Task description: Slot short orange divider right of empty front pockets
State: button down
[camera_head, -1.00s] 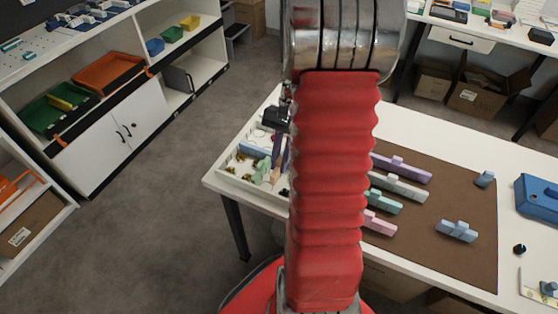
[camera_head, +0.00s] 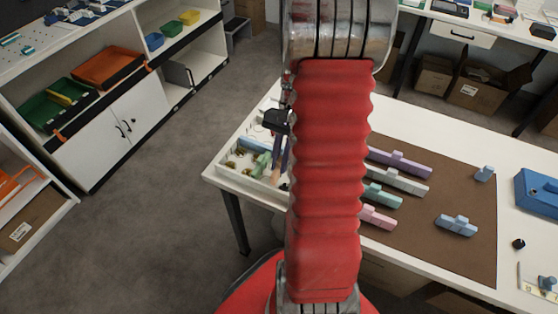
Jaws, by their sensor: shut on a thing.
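My gripper (camera_head: 281,163) reaches down over the left end of the table, partly hidden behind my own red arm. It is shut on the short orange divider (camera_head: 275,182), a pale orange piece showing just below the dark fingers. The divider is over or in the white tray (camera_head: 222,161); I cannot tell whether it touches the tray floor. Inside the tray, a light blue divider (camera_head: 257,144) lies at the back and a green divider (camera_head: 260,165) stands left of the orange one. Small brass-coloured items (camera_head: 231,164) lie in the left pockets. My arm hides the tray's right part.
On the brown mat (camera_head: 470,200) lie a purple divider (camera_head: 412,166), a grey one (camera_head: 403,183), a teal one (camera_head: 384,197), a pink one (camera_head: 378,218) and blue pieces (camera_head: 456,225). A blue box (camera_head: 537,196) stands at the table's right.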

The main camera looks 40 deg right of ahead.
jog(key=shift+f, duration=0.6)
jog(key=shift+f, duration=0.35)
jog(key=shift+f, duration=0.35)
jog(key=c, duration=1.7)
grip_release()
jog(key=v, duration=1.3)
jog(key=shift+w+r, duration=0.15)
jog(key=shift+r, duration=0.15)
